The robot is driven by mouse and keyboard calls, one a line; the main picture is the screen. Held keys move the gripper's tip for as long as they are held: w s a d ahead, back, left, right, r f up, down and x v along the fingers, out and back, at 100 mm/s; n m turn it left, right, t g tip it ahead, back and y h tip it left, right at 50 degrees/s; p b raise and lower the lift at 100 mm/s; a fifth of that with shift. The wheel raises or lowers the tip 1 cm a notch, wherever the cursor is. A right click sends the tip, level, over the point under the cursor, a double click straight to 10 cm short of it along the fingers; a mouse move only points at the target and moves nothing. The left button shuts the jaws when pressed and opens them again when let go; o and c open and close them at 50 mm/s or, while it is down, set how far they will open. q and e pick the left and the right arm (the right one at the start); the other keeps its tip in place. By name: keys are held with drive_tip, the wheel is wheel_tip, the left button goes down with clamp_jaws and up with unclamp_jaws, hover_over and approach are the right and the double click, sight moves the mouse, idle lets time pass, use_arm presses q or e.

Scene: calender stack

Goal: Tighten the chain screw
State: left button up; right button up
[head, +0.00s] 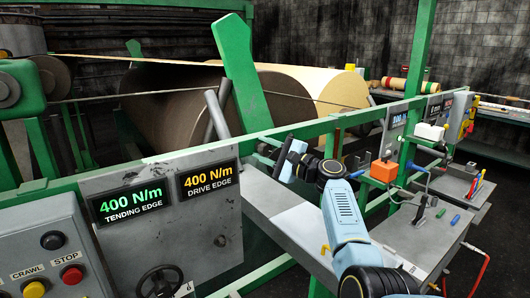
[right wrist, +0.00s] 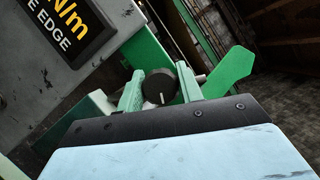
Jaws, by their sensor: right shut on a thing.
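A round black knob (right wrist: 160,87) with a light pointer mark shows in the right wrist view, at a green bracket beside the panel. It appears to be the head of the chain screw, but no chain is clear there. My right gripper (right wrist: 159,90) has a green finger on each side of the knob and is shut on it. In the head view my right gripper (head: 279,166) is at the green rail, right of the drive edge display (head: 208,180); the knob is hidden there. My left gripper is not in view.
A grey panel (head: 205,225) reads 400 N/m for both edges. A green rail (head: 385,112) runs behind it, with large rolls (head: 315,85) beyond. A grey bench (head: 425,225) with tools and an orange box (head: 384,171) stands at the right.

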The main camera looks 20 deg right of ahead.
drive_tip(key=shift+f+m, duration=0.15)
drive_tip(key=shift+m, duration=0.15)
drive_tip(key=o, duration=1)
drive_tip(key=b+v, duration=0.2)
drive_tip(key=v, duration=1.1)
drive_tip(key=shift+s, duration=0.25)
